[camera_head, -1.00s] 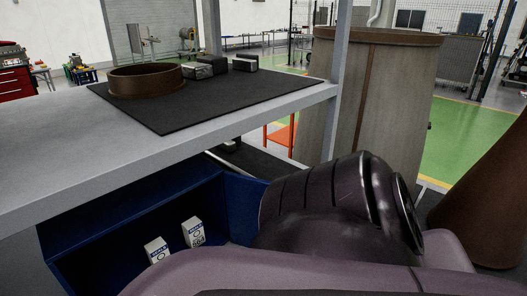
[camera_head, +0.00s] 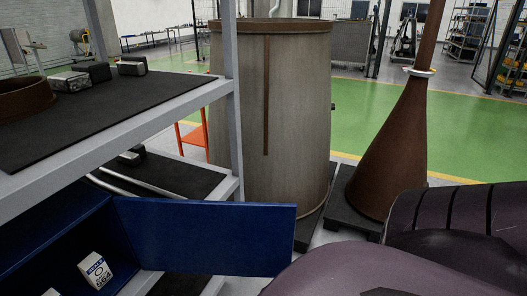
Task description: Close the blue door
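The blue door (camera_head: 215,237) stands open, swung out to the right from the blue cabinet (camera_head: 62,240) under the shelf at the lower left. Two small white boxes are inside the cabinet; one box (camera_head: 96,270) shows well and the other (camera_head: 51,292) is cut off by the bottom edge. My purple-grey arm links fill the lower right, in front of and to the right of the door. Neither of my grippers shows. Whether any part of me touches the door cannot be told.
A grey shelf frame (camera_head: 232,120) rises behind the door. A large grey-brown cylinder (camera_head: 290,120) and a brown cone (camera_head: 388,165) stand on dark bases beyond it. An orange stand (camera_head: 194,135) is behind the shelf. Green floor (camera_head: 465,140) lies open at the right.

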